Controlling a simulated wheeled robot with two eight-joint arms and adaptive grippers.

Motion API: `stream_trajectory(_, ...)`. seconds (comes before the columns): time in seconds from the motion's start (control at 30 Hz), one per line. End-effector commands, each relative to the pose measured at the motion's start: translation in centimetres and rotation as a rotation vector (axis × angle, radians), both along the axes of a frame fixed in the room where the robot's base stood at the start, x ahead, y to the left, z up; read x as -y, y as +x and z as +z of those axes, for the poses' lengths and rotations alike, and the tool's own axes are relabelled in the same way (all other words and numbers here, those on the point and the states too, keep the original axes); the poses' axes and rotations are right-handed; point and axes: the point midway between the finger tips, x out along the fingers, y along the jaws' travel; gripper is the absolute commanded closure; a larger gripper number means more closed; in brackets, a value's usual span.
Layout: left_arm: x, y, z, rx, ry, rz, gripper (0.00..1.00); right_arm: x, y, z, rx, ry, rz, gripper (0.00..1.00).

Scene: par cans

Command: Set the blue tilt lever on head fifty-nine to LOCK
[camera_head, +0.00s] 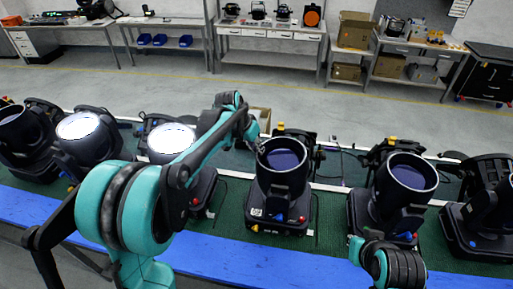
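Several black moving heads stand in a row on a green mat (230,221). The middle head (281,180) has its lens tilted up toward me, with a white label, a red knob and small blue parts low on its front. The numbers are too small to read, so I cannot tell which is head fifty-nine, and I cannot make out its tilt lever for sure. My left gripper (259,146) is at the upper left rim of the middle head. Its fingers are small and dark against the head, and whether they touch it is unclear. My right gripper is not seen.
A neighbouring head (405,190) stands to the right, and two heads with bright lenses stand left, partly behind my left arm. A blue strip (235,262) runs along the front edge. Workbenches (270,32) and cardboard boxes (354,31) stand at the back beyond clear floor.

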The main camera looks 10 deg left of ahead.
Motion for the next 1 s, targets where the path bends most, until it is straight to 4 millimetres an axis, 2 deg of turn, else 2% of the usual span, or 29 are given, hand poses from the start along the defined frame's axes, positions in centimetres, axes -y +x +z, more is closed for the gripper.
stream_trajectory(0.23, 0.0, 0.0, 0.1, 0.000, 0.000, 0.000, 1.00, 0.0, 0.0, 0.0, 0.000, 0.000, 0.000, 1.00)
stream_trajectory(0.47, 1.7, 0.0, 1.4, 0.001, -0.001, -0.001, 1.00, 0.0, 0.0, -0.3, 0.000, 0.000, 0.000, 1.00)
stream_trajectory(0.7, 1.9, 0.0, 1.5, 0.000, -0.005, 0.000, 1.00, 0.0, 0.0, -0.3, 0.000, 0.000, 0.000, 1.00)
stream_trajectory(0.73, 1.9, 0.0, 1.5, 0.000, -0.005, 0.000, 0.83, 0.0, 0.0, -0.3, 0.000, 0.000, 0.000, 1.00)
stream_trajectory(0.8, 1.9, 0.0, 1.5, 0.000, -0.005, 0.000, 0.71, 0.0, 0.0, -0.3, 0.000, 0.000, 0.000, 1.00)
stream_trajectory(1.0, 1.8, 0.0, 1.4, 0.000, -0.002, -0.001, 0.71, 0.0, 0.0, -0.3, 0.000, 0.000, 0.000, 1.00)
